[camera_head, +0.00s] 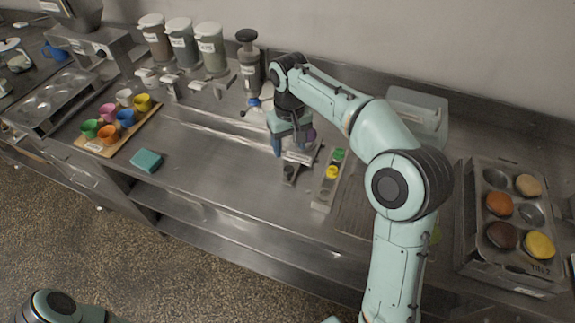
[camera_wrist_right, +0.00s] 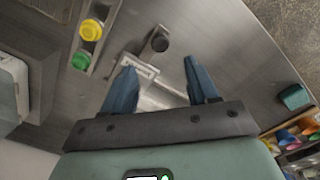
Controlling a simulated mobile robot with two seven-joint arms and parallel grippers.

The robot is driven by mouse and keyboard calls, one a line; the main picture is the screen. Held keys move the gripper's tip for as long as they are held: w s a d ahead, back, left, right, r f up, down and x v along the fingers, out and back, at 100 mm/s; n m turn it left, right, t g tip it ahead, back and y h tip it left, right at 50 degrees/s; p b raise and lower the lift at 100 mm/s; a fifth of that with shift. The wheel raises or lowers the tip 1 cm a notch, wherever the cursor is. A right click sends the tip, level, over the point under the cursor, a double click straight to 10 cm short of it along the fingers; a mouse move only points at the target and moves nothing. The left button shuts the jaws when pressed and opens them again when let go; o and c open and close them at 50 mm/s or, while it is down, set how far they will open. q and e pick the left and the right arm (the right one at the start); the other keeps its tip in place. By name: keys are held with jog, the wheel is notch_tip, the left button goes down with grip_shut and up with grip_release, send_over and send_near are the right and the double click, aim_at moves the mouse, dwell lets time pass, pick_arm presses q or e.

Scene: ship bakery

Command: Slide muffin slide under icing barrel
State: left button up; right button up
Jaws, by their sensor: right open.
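A small metal slide (camera_head: 301,152) with a dark round knob at its near end lies on the steel counter (camera_head: 215,160); I take it for the muffin slide. My right gripper (camera_head: 291,146) is above it, open and empty. In the right wrist view the slide's pale frame (camera_wrist_right: 140,68) and dark knob (camera_wrist_right: 160,42) show between and beyond the open fingers (camera_wrist_right: 162,85). A clear barrel with a dark top (camera_head: 249,65), probably the icing barrel, stands at the back, left of the right gripper; its lower part is partly hidden. My left gripper is out of view.
White-lidded dispensers (camera_head: 182,45) stand at the back left. Colored cups (camera_head: 107,135) on a board and a teal sponge (camera_head: 147,160) are left. A narrow holder with green and yellow items (camera_head: 331,173) is close right of the slide. A muffin tray (camera_head: 481,238) is far right.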

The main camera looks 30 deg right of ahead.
aim_at(289, 169)
notch_tip(289, 169, down, 9)
jog(key=shift+r+b, duration=0.2)
jog(key=shift+b, duration=0.45)
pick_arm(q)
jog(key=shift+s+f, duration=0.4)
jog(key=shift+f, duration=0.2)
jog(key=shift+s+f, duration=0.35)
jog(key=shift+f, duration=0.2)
pick_arm(e)
jog(key=shift+w+f, duration=0.15)
jog(key=shift+f, duration=0.55)
jog(key=shift+c, duration=0.2)
grip_shut()
